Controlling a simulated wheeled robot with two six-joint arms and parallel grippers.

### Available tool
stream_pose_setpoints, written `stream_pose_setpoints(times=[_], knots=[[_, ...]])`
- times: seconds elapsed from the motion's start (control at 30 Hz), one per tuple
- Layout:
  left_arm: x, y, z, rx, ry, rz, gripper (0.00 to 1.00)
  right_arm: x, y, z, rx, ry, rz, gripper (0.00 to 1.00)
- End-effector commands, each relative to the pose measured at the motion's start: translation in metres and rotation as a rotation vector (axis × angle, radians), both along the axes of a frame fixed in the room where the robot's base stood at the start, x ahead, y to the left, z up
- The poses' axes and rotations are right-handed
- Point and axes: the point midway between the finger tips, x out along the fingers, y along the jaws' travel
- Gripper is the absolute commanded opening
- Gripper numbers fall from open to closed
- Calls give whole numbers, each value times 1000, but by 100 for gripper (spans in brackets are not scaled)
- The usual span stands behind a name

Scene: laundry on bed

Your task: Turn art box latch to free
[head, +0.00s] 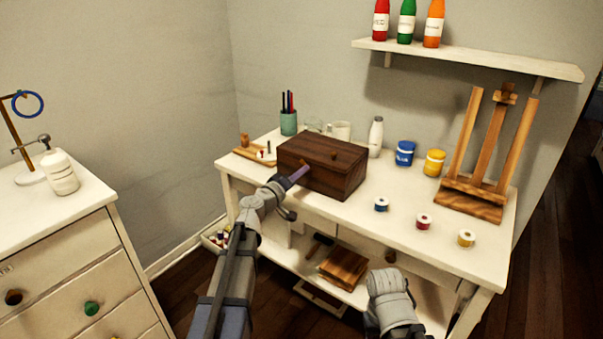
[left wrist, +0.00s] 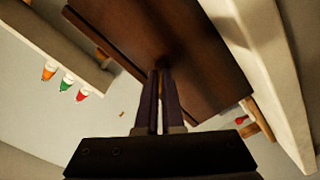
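The art box (head: 325,170) is a dark brown wooden box with a lid, standing on the white desk. A small round wooden knob (head: 333,155) shows on its top. My left gripper (head: 298,173) is at the box's front, toward its left side. In the left wrist view, the brown box (left wrist: 200,50) fills the upper middle. The left fingers (left wrist: 161,85) are close together with a thin gap, their tips at the box face. I cannot make out a latch; the fingers may hide it. Part of my right arm shows at the lower right, its gripper out of sight.
Blue (head: 405,153) and yellow (head: 434,162) jars, several small paint pots and a wooden easel (head: 489,160) stand to the right. A pen cup (head: 289,122) and a white bottle (head: 376,137) stand behind. A shelf (head: 465,58) with bottles hangs above.

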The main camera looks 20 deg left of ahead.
Motion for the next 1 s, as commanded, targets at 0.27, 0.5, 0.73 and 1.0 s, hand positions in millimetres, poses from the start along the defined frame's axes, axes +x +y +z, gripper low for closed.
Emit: stream_pose_setpoints(times=[0.27, 0.5, 0.73, 1.0], knots=[[0, 1, -1, -242, 83, 1, 0, 0, 0, -1, 0, 0, 0, 50], [0, 1, -1, -424, 145, 1, 0, 0, 0, -1, 0, 0, 0, 50], [0, 1, -2, -549, 188, 1, 0, 0, 0, -1, 0, 0, 0, 50], [0, 1, -2, -624, 213, 1, 0, 0, 0, -2, 0, 0, 0, 50]])
